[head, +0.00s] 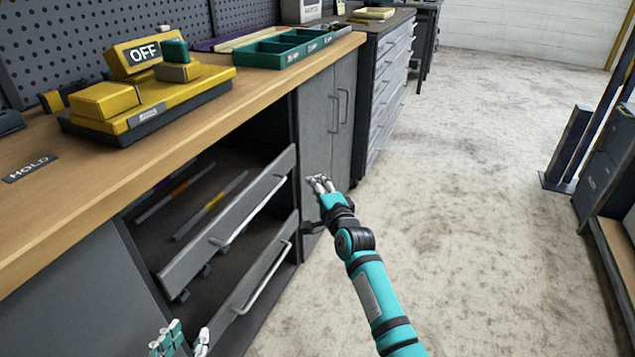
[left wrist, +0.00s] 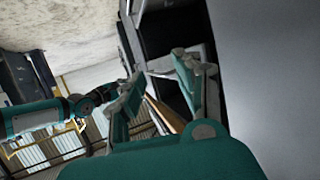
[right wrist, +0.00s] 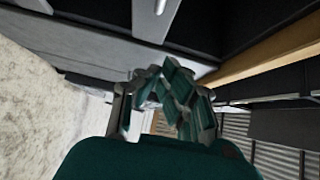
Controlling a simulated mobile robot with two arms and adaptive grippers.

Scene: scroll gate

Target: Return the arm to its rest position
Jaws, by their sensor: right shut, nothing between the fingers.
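My right arm is teal and reaches in from the bottom of the head view. Its gripper (head: 322,184) is shut and empty, in front of the grey cabinet doors and to the right of the open drawers. In the right wrist view its fingers (right wrist: 168,98) are bunched together with nothing between them. My left gripper (head: 180,342) shows only by its fingertips at the bottom edge of the head view, below the drawers. In the left wrist view its fingers (left wrist: 160,88) stand apart with an empty gap.
An upper drawer (head: 228,228) and a lower drawer (head: 268,278) are pulled out beneath the wooden worktop (head: 120,165). On it stand a yellow device (head: 150,100) marked OFF and a green tray (head: 282,48). Open concrete floor (head: 480,200) lies to the right.

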